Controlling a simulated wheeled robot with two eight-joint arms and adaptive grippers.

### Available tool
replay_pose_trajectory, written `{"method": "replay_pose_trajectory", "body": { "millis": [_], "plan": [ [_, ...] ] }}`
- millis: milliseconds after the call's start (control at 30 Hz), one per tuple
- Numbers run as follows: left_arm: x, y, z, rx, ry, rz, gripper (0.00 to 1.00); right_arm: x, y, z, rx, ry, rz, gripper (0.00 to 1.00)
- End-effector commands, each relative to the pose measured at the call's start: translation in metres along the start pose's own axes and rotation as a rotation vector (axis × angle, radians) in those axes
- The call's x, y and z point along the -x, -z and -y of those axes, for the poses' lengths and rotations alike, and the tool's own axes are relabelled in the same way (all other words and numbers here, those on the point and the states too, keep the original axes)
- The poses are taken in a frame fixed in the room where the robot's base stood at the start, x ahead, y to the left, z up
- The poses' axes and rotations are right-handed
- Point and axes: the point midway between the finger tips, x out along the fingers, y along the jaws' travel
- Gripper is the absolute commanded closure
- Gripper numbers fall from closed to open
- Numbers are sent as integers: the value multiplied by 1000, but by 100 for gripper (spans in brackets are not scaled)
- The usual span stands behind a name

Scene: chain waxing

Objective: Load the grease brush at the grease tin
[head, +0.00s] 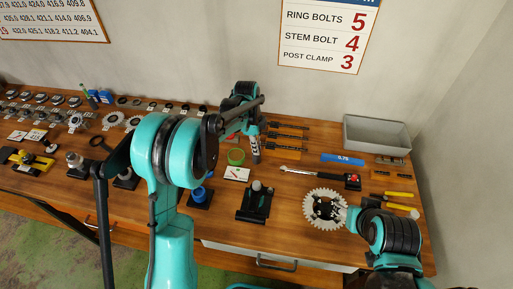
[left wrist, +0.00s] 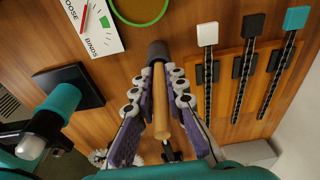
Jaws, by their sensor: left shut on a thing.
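My left gripper (head: 254,146) is over the middle of the bench, fingers pointing down. In the left wrist view my left gripper (left wrist: 158,105) is shut on the wooden handle of the brush (left wrist: 161,105). A dark grey round end (left wrist: 157,50) shows at the handle's far end; I cannot tell whether it touches the bench. I cannot pick out the grease tin with certainty. A blue round piece (head: 200,194) on a black base stands partly behind my left arm. My right gripper (head: 341,212) is at the white toothed ring; its fingers are unclear.
A black stand (head: 254,205), the white toothed ring (head: 318,220), a torque wrench (head: 310,175) and a grey bin (head: 376,135) also occupy the bench.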

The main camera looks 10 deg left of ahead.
Motion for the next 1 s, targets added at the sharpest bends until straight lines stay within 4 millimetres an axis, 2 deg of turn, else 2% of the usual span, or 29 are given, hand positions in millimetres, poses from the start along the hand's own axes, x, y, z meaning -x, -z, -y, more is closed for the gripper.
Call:
{"method": "replay_pose_trajectory", "body": {
  "millis": [467,567,800,900,1000],
  "plan": [
    [85,9,0,0,3,0,100,15,11,0,0,0,0,47],
    [95,-1,-3,-3,45,-6,100,21,15,0,0,0,0,47],
    [101,-53,-24,-29,269,-11,100,38,28,0,0,0,0,47],
    [101,-65,-31,-37,327,-3,100,41,29,0,0,0,0,47],
    [98,-69,-33,-43,349,0,100,40,28,0,0,0,0,47]
  ]
}}
